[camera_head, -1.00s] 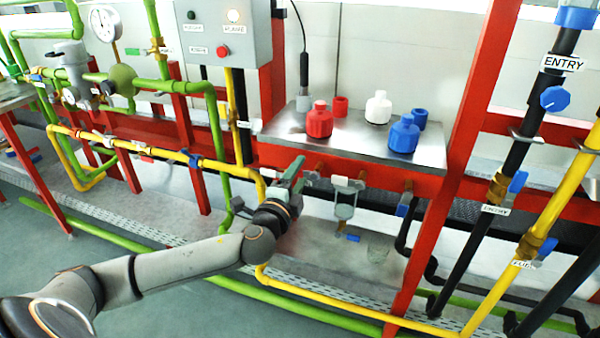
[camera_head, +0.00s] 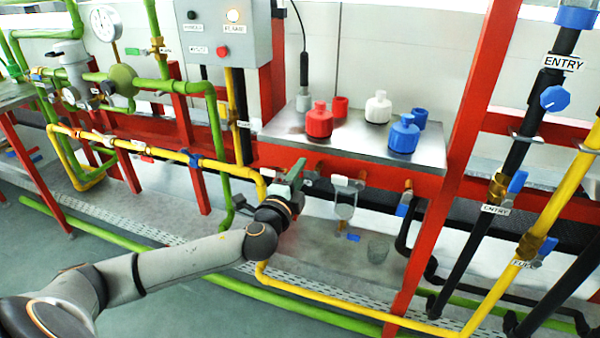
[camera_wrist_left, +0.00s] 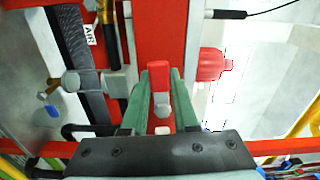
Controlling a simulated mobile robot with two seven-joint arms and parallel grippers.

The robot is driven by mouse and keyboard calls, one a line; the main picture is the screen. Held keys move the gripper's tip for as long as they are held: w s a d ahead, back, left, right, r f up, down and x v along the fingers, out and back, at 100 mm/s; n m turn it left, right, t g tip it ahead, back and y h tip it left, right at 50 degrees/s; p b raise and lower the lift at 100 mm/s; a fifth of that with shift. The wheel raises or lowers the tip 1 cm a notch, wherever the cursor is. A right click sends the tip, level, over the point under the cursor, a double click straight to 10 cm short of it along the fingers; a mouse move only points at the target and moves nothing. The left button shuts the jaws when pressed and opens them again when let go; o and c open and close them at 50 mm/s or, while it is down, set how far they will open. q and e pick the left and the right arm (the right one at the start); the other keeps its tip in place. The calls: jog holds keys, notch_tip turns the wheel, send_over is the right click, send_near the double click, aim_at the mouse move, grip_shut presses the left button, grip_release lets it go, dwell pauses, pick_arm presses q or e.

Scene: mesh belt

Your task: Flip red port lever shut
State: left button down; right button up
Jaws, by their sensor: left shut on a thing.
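The red port lever (camera_wrist_left: 158,90) shows in the left wrist view, upright between the two green fingers of my left gripper (camera_wrist_left: 161,100). The gripper is shut on it. In the head view my left gripper (camera_head: 292,172) is at the front red beam below the steel shelf, and it hides the red lever there. To its right on the beam are the white port lever (camera_head: 341,181) and the blue port lever (camera_head: 403,205). My right gripper is not in view.
Red (camera_head: 319,121), white (camera_head: 378,107) and blue (camera_head: 405,134) bottles stand on the steel shelf (camera_head: 355,140) above. A yellow pipe (camera_head: 264,187) runs just left of my gripper. A red post (camera_head: 445,190) stands to the right.

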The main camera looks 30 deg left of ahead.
pick_arm(q)
jog(key=shift+r+m+p, duration=0.25)
jog(key=shift+m+p, duration=0.15)
jog(key=shift+p, duration=0.15)
jog(key=shift+f, duration=0.1)
jog(key=c, duration=0.7)
grip_release()
